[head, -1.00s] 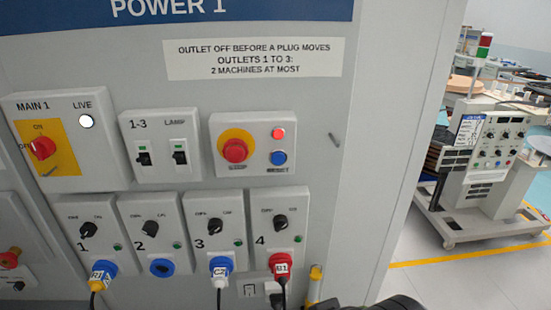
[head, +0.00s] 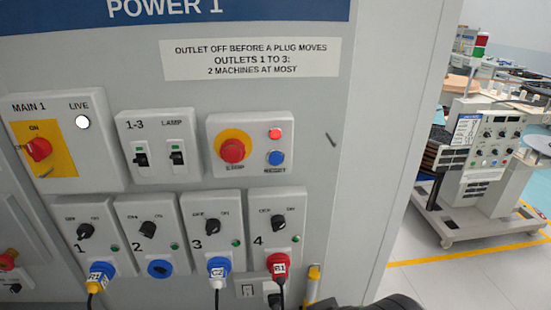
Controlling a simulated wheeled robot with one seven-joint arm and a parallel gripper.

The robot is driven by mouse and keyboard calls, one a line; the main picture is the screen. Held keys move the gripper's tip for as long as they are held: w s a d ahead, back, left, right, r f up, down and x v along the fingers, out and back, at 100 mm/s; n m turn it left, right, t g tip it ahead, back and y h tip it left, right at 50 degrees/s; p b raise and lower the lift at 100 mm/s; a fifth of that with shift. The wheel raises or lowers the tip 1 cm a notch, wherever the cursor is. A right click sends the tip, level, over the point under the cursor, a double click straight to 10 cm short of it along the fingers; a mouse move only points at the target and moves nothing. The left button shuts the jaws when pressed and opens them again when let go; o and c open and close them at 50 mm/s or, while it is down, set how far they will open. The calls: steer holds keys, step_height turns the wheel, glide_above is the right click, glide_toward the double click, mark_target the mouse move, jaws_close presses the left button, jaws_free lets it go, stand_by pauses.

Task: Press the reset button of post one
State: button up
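The post, headed POWER 1 (head: 172,8), fills most of the head view. Its blue RESET button (head: 276,158) sits on a pale box (head: 216,171) right of the middle. Beside it on the left is a red STOP button (head: 232,150) on a yellow ring. A red lamp (head: 275,134) above the blue button looks lit. A dark rounded part, probably of my arm, shows at the bottom edge right of the outlets. My gripper's fingers are not in view, and nothing touches the blue button.
MAIN 1 switch (head: 38,149) and the 1-3 and LAMP switches (head: 160,152) are to the left. Below are several outlets; cables hang from 1, 3 and the red plug at 4 (head: 278,266). A wheeled machine (head: 480,160) stands at right beyond open floor (head: 420,280).

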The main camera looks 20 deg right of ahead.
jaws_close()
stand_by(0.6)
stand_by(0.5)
